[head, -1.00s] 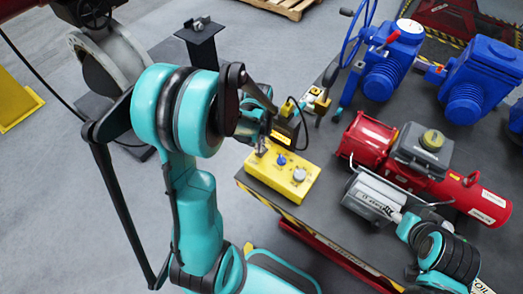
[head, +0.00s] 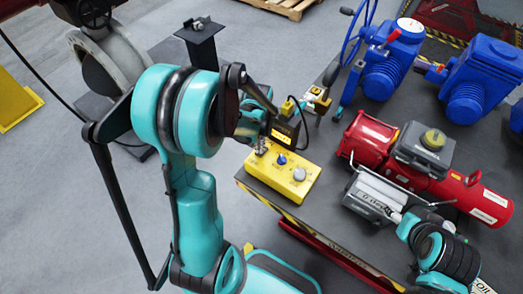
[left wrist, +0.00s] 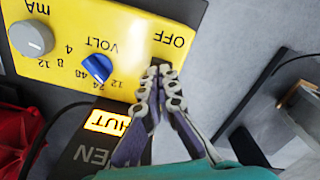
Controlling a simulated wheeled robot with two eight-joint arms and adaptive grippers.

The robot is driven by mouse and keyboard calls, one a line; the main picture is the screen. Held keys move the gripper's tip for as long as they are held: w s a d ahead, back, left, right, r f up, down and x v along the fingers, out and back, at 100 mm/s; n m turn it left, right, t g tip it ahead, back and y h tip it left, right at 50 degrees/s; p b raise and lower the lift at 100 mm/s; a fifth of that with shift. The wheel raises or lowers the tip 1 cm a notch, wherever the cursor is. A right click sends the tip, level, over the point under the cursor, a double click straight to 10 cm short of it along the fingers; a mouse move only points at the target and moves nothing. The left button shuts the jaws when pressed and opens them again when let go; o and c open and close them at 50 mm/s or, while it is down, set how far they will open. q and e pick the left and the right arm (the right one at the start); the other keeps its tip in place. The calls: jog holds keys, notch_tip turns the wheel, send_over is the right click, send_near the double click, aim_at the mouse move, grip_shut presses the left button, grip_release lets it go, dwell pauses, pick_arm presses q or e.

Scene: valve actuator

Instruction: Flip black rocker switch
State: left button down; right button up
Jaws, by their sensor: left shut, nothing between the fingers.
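A yellow control box (head: 270,178) lies on the near left corner of the dark table. It has a blue knob (left wrist: 97,68) and a grey knob (left wrist: 32,38). My left gripper (left wrist: 159,72) is shut and empty, its fingertips close together at the box face beside the OFF label. It also shows in the head view (head: 262,148), over the box's left end. The black rocker switch is not clearly seen; a little dark surface shows around the fingertips, and the fingers cover that spot. Whether they touch it I cannot tell.
A dark unit with a lit SHUT sign (left wrist: 105,122) stands right beside the box. A red actuator (head: 368,138), a grey motor (head: 372,197) and blue actuators (head: 390,65) stand further right. My right arm shows at lower right. Open floor lies left of the table.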

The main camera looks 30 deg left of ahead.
pick_arm(q)
jog(key=shift+f+b, duration=0.6)
jog(key=shift+f, duration=0.15)
jog(key=shift+r, duration=0.1)
jog(key=shift+r+p, duration=2.6)
jog(key=shift+r, duration=0.9)
jog(key=shift+f, duration=0.1)
jog(key=shift+d, duration=0.1)
jog(key=s+d+r+m+t+b, duration=0.1)
jog(key=s+d+m+t+b, duration=0.4)
jog(key=d+b, duration=0.5)
jog(key=shift+s+d+r+t+b, duration=0.15)
jog(key=shift+s+d+t+b, duration=0.15)
jog(key=shift+s+t+b, duration=1.15)
